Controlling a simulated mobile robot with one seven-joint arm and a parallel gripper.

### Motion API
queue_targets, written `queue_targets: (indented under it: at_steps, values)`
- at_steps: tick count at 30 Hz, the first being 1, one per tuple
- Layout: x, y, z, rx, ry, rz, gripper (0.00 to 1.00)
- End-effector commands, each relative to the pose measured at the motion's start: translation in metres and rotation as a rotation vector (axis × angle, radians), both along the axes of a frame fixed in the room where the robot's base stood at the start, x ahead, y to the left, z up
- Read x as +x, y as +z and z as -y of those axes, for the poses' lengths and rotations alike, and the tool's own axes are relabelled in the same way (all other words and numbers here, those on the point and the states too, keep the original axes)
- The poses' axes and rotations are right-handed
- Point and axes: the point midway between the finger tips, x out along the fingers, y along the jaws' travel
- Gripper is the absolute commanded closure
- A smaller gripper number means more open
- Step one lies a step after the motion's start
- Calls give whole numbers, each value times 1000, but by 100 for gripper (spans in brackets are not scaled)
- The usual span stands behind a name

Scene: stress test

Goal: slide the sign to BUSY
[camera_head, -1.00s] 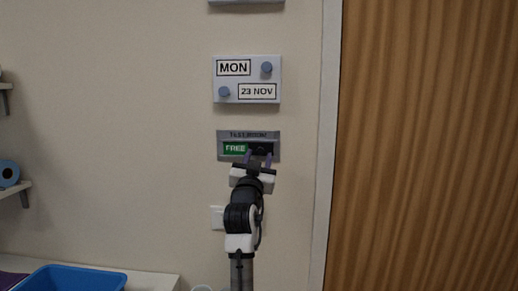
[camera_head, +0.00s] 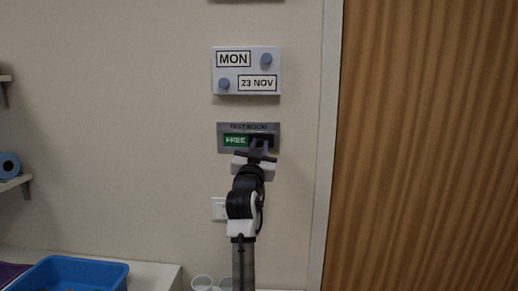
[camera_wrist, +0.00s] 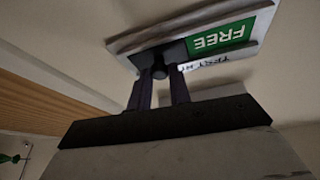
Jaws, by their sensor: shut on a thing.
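The grey wall sign (camera_head: 222,149) hangs beside the door frame, with lettering on its top edge. Its green FREE panel (camera_head: 235,141) shows in the left part of the window. A dark slider fills the right part. The sign also shows upside down in the wrist view (camera_wrist: 262,22). My gripper (camera_head: 259,146) reaches up from below to the right part of the sign. In the wrist view its fingers (camera_wrist: 159,76) are shut on the slider's small dark knob (camera_wrist: 159,71). The fingers partly hide the slider.
A calendar board (camera_head: 228,87) with two blue knobs is above the sign. A light switch (camera_head: 218,209) sits below, beside my arm. A wooden door (camera_head: 430,150) is to the right. A blue bin (camera_head: 75,270) and clear cups (camera_head: 202,283) stand on the low surface.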

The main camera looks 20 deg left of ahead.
Motion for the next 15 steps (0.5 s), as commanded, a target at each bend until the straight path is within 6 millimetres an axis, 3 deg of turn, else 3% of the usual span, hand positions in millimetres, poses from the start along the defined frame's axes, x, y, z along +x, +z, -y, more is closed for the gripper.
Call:
queue_targets:
  at_steps: [2,10,15]
  values:
    - [-1,-2,-5,-1,2,-1,100]
    - [-17,-4,-60,-1,7,1,100]
    - [-21,-2,-74,-1,3,0,100]
